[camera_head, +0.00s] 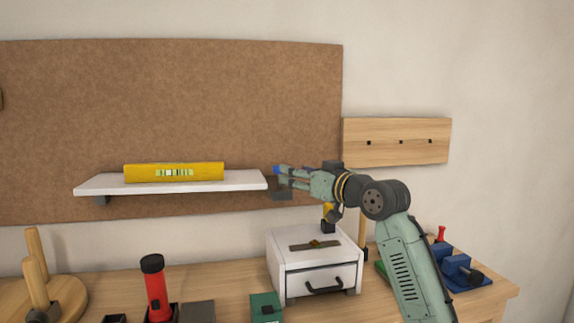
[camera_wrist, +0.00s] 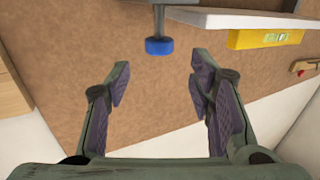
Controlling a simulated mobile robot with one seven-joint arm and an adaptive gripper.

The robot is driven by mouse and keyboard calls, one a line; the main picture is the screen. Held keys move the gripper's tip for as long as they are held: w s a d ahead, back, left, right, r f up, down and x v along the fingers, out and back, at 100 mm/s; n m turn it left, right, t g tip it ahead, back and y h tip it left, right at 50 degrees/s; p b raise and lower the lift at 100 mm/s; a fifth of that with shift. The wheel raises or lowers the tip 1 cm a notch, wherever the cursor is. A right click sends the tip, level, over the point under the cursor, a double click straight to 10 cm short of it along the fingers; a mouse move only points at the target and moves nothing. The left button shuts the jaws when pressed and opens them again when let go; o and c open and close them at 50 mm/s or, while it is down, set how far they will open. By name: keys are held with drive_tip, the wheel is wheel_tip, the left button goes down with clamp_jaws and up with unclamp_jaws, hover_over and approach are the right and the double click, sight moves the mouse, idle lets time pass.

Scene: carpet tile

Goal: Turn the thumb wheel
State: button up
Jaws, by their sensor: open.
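What I take to be the thumb wheel is a small blue knob (camera_wrist: 159,46) on a grey rod in the wrist view. In the head view a small blue patch (camera_head: 277,169) shows at my fingertips, by the shelf's right end. My gripper (camera_head: 284,177) is open and empty, reaching left towards it. In the wrist view my gripper's fingers (camera_wrist: 158,85) are spread, and the knob appears between them sideways but beyond their tips, apart from them.
A white shelf (camera_head: 95,186) carries a yellow level (camera_head: 200,172). Below stands a white drawer box (camera_head: 280,262) with a metal strip on top. A red flashlight (camera_head: 157,290), wooden pegs (camera_head: 35,278) and a blue vise (camera_head: 457,268) stand on the bench. A wooden rail (camera_head: 385,155) hangs right.

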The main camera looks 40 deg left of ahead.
drive_tip(key=p+x, duration=0.2)
drive_tip(key=x, duration=0.5)
drive_tip(key=shift+w+a+r+p, duration=0.1)
drive_tip(key=shift+a+p, duration=0.05)
drive_tip(key=shift+p, duration=0.15)
drive_tip(key=shift+w+a, duration=0.2)
drive_tip(key=shift+a, duration=0.3)
drive_tip(key=shift+c, duration=0.5)
drive_tip(key=c, duration=1)
drive_tip(key=shift+c, duration=0.2)
drive_tip(key=shift+m+t, duration=0.3)
drive_tip(key=shift+t, duration=0.2)
